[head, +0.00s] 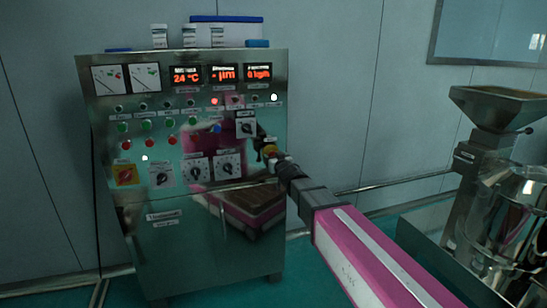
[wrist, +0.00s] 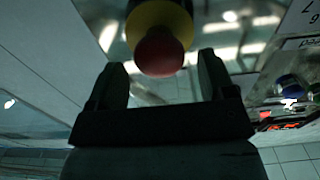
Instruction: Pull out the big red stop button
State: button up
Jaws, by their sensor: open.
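The big red stop button (wrist: 159,52) with its yellow collar (wrist: 160,15) shows at the top middle of the wrist view. My gripper (wrist: 162,78) is open there, with one dark finger on each side of the red head. I see a gap between each finger and the button, and I cannot tell whether either touches it. In the head view my gripper (head: 272,158) reaches the right side of the control cabinet's front. The yellow collar shows at its tip (head: 270,149), and the red head is mostly hidden by the gripper.
The steel control cabinet (head: 215,255) carries several small buttons, knobs, two gauges and red displays (head: 222,74). A rotary knob (head: 246,127) sits just above left of my gripper. Bottles and a blue-lidded box stand on top. A steel hopper machine (head: 490,115) stands at the right.

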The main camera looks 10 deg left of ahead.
jog(key=shift+x, duration=1.25)
jog(key=shift+s, duration=0.1)
jog(key=c, duration=1.3)
jog(key=shift+o, duration=0.2)
jog(key=shift+v, duration=0.8)
jog(key=o, duration=1.3)
jog(key=shift+c, duration=0.2)
